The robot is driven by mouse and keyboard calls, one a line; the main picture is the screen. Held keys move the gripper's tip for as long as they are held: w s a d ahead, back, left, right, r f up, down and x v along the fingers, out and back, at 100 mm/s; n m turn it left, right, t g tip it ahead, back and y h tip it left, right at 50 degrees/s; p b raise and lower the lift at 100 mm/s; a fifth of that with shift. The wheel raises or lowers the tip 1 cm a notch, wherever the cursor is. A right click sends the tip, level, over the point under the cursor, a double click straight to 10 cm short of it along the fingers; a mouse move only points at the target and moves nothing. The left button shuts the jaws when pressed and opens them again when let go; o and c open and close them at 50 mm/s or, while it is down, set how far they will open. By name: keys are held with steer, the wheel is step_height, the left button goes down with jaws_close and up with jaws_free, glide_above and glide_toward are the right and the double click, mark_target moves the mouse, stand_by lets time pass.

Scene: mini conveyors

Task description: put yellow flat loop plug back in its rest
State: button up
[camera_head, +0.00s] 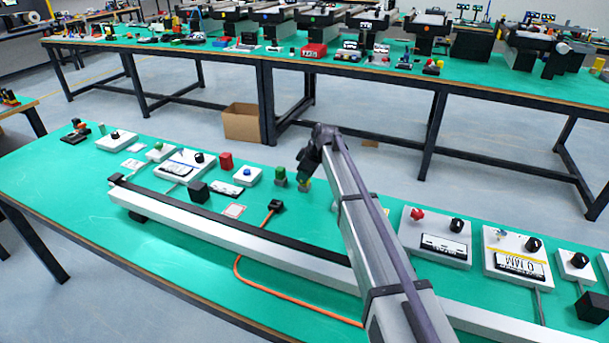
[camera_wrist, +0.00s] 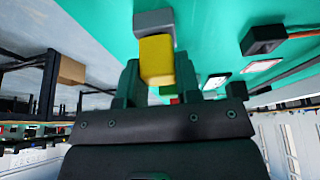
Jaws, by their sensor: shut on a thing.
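The yellow flat loop plug (camera_wrist: 157,60) is between the two fingers of my gripper (camera_wrist: 157,84) in the wrist view. My gripper is shut on it. A grey block (camera_wrist: 154,20) sits right at the plug's far end; I cannot tell whether it is the rest or part of the plug, or whether the two touch. In the head view my gripper (camera_head: 304,180) is low over the green table, just right of a green part (camera_head: 280,175). The plug is small and mostly hidden there. I cannot pick out the rest for certain.
A black socket (camera_head: 276,206) with an orange cable (camera_head: 238,268) lies left of my gripper; the socket also shows in the wrist view (camera_wrist: 263,40). A long conveyor (camera_head: 215,228) runs along the table's front.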

steer(key=o, duration=1.1)
steer(key=shift+c, duration=0.2)
steer(key=p+v, duration=1)
steer(key=shift+r, duration=0.35)
steer(key=shift+d, duration=0.1)
